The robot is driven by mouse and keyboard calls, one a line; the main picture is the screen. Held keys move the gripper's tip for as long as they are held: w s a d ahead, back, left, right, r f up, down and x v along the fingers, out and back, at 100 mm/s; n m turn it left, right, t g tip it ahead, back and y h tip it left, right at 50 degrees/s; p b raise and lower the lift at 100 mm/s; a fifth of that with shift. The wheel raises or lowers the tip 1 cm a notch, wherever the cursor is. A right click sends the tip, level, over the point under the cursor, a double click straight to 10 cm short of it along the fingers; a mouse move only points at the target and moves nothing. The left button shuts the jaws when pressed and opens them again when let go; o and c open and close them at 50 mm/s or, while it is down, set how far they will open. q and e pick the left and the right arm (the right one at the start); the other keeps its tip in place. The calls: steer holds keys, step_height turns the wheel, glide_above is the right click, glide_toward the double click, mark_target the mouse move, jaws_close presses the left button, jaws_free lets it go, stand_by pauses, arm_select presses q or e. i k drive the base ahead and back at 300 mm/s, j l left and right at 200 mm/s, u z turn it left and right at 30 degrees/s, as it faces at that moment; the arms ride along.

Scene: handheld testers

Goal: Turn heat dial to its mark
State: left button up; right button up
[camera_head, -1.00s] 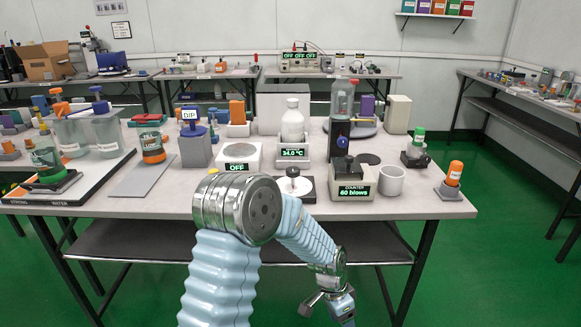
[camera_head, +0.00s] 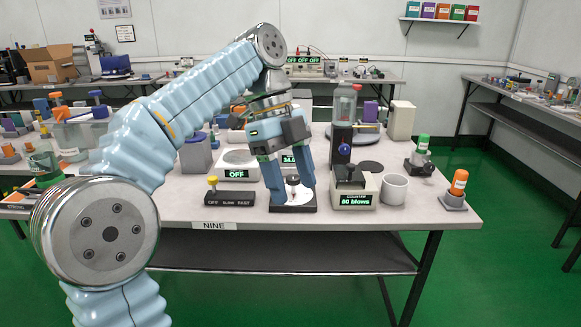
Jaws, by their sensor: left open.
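What looks like the heat dial (camera_head: 300,198) is a white disc with a small dark-topped knob on a black base, near the table's front edge. Its mark is too small to make out. My left gripper (camera_head: 291,188) points down over it, open. One finger is left of the knob and the other is right of it. I cannot tell whether they touch it. The fingers and gripper body partly cover the disc and the display behind. A white plate unit (camera_head: 239,158) beside it reads OFF. My right gripper is not in view.
A black switch block (camera_head: 230,199) with a yellow knob, marked OFF SLOW FAST, stands left of the dial. A counter (camera_head: 354,195) reading 60 blows and a white cup (camera_head: 394,189) stand right. My left arm hides much of the table's left side.

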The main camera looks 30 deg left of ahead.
mark_target(292, 180)
steer(key=i+j, duration=0.75)
